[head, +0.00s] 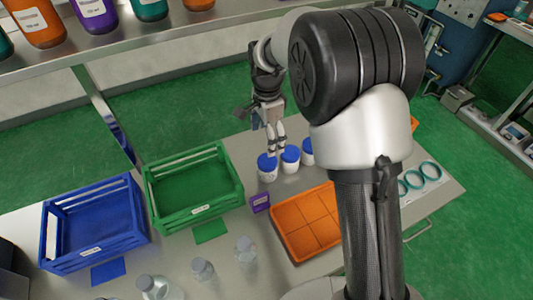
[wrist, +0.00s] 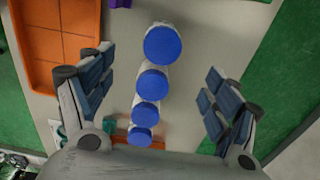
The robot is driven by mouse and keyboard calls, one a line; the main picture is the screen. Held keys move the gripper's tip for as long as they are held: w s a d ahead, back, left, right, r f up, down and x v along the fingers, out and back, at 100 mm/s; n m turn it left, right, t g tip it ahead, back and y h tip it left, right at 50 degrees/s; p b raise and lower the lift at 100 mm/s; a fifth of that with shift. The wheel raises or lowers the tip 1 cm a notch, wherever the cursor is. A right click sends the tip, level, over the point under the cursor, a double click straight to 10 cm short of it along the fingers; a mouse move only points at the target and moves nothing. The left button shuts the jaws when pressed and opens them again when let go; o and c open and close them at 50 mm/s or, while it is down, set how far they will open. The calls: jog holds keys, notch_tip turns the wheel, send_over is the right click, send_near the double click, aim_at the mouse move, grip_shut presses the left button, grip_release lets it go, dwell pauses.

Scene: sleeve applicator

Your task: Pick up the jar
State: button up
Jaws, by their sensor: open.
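Several white jars with round blue lids stand in a row on the table; the nearest-looking one in the wrist view is the largest jar (wrist: 163,44), followed by a second jar (wrist: 152,82), a third jar (wrist: 145,114) and a partly hidden one (wrist: 139,136). In the head view, a left jar (head: 267,166), a middle jar (head: 290,159) and a right jar (head: 308,152) show; my arm hides what lies further right. My gripper (head: 277,151) points down just above and behind the left and middle jars. Its fingers are spread and empty, with the row lying between them in the wrist view.
A green crate (head: 198,208) and a blue crate (head: 142,228) stand left. An orange divided tray (head: 283,232) lies close in front of the jars, with a purple label block (head: 260,202) beside it. Clear bottles (head: 245,249) stand at the front.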

aim_at(267, 162)
notch_tip(267, 162, down, 12)
jog(key=b, duration=0.3)
jog(key=shift+r, duration=0.25)
jog(key=shift+w+f+b, duration=0.15)
jog(key=shift+f+b, duration=0.45)
jog(key=shift+f, duration=0.85)
jog(key=shift+w+f+b, duration=0.15)
jog(key=shift+f+b, duration=0.45)
jog(key=shift+f, duration=0.85)
jog(key=shift+r, duration=0.1)
jog(key=shift+c, duration=0.2)
jog(key=c, duration=1.3)
